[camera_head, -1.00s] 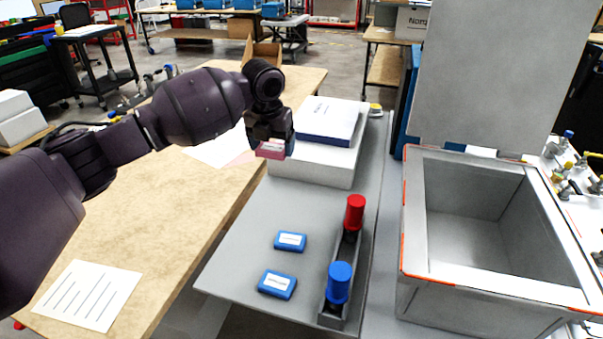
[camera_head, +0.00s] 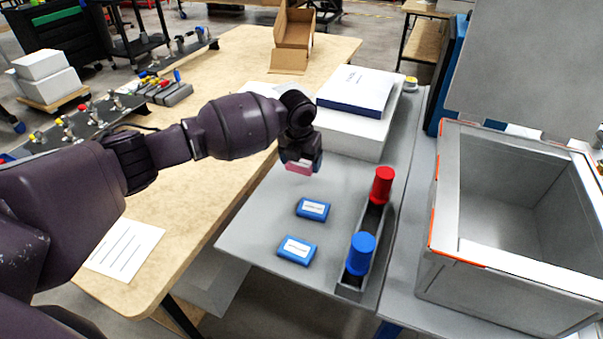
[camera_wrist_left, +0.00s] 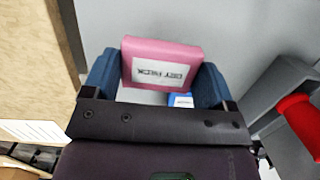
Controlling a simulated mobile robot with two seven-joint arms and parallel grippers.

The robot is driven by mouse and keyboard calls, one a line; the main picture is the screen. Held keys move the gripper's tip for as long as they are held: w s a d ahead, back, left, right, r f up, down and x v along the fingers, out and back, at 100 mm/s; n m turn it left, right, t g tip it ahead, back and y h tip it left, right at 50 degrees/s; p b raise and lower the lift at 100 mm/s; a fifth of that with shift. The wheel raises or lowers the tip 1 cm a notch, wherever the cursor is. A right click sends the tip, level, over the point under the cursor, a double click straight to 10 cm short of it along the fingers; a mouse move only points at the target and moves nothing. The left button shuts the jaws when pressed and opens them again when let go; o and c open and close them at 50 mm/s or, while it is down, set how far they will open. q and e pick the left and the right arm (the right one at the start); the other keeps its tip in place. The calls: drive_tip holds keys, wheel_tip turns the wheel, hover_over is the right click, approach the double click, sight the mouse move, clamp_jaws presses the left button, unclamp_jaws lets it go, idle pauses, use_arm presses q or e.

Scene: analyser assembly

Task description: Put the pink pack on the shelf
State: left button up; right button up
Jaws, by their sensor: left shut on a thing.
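The pink pack (camera_head: 299,167) is held in my left gripper (camera_head: 301,161), above the grey shelf surface (camera_head: 262,215). In the left wrist view the pink pack (camera_wrist_left: 161,63) sits between the two blue fingers of the left gripper (camera_wrist_left: 158,78), with its white label facing the camera. The grey shelf (camera_wrist_left: 230,35) shows behind it. In the head view two blue packs lie flat on the shelf, one nearer (camera_head: 297,250) and one farther (camera_head: 313,209). The pink pack is above and behind the farther one, apart from it. My right gripper is not in view.
A narrow rack with a red-capped tube (camera_head: 382,185) and a blue-capped tube (camera_head: 361,254) stands right of the blue packs. White boxes (camera_head: 345,135) stand at the back of the shelf. An open grey bin (camera_head: 447,225) is at right. A wooden table (camera_head: 190,225) is at left.

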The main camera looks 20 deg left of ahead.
sight(301, 181)
use_arm(q)
wheel_tip(301, 181, down, 4)
drive_tip(key=shift+f+b, duration=0.25)
drive_tip(key=shift+b, duration=0.05)
drive_tip(key=shift+f, duration=0.1)
drive_tip(key=o, duration=0.8)
drive_tip(key=shift+o, duration=0.2)
